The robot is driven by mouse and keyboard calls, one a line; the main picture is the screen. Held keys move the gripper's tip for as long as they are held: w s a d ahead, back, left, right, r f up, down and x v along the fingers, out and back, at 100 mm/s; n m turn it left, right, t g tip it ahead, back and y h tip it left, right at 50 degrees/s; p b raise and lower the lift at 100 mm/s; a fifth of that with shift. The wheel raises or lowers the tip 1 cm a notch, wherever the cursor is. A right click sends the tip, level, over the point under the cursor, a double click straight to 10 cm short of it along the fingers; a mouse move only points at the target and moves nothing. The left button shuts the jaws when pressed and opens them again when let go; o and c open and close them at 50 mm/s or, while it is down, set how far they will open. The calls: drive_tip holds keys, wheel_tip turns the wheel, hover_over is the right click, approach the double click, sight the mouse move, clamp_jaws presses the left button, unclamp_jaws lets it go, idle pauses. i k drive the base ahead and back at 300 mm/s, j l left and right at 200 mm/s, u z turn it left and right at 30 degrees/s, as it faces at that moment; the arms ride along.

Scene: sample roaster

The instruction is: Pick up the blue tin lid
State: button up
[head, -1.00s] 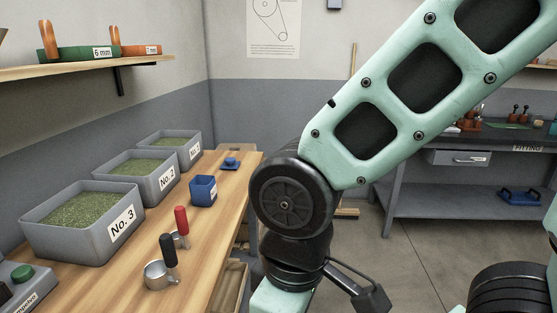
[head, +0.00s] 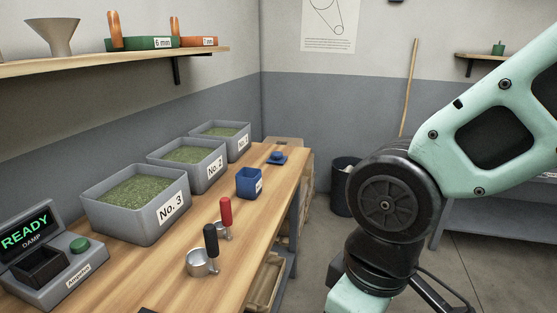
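The blue tin lid (head: 277,157) looks to be the small flat blue piece with a raised knob, lying at the far end of the wooden bench (head: 243,228). The lid is apart from the tin. My arm rises at the right of the head view, over the floor beside the bench. My gripper is outside the frame, so its state does not show.
Grey bins of green beans, No. 3 (head: 137,204), No. 2 (head: 188,163) and a third (head: 220,138), line the wall side. A black-handled scoop (head: 203,260) and a red-handled scoop (head: 225,217) lie nearer than the tin. A meter reading READY (head: 40,258) stands front left.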

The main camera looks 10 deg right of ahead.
sight(276, 158)
drive_tip(key=i+l+u, duration=0.25)
drive_tip(key=i+l, duration=0.15)
drive_tip(key=i, duration=0.15)
drive_tip(key=i+l+u, duration=0.2)
drive_tip(key=i+l, duration=0.3)
drive_tip(key=i+l+u, duration=0.25)
drive_tip(key=i+l, duration=0.25)
drive_tip(key=i+l+u, duration=0.2)
drive_tip(key=i+l, duration=0.2)
drive_tip(key=l, duration=0.4)
